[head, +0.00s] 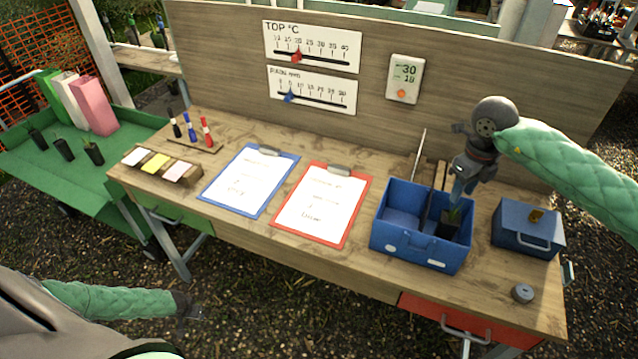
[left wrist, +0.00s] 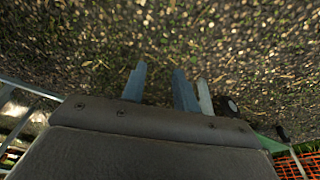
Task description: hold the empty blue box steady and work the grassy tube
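An open blue box (head: 416,254) stands at the right of the bench, with a divider inside. A dark tube with a grassy top (head: 449,224) is in its right part, so the box is not empty. My right gripper (head: 460,195) points down over that part, its fingertips at the grassy top. Whether they are closed on the tube is not clear. The tube's lower end is hidden by the box wall. My left gripper (head: 190,312) is low in front of the bench, far from the box. In the left wrist view its fingers (left wrist: 160,88) are apart and empty, over gravel.
A lidded blue box (head: 522,241) stands right of the open box, with a small grey disc (head: 522,293) in front. Red (head: 322,237) and blue (head: 213,197) clipboards lie to the left. A green cart (head: 50,180) carries several dark tubes and bags.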

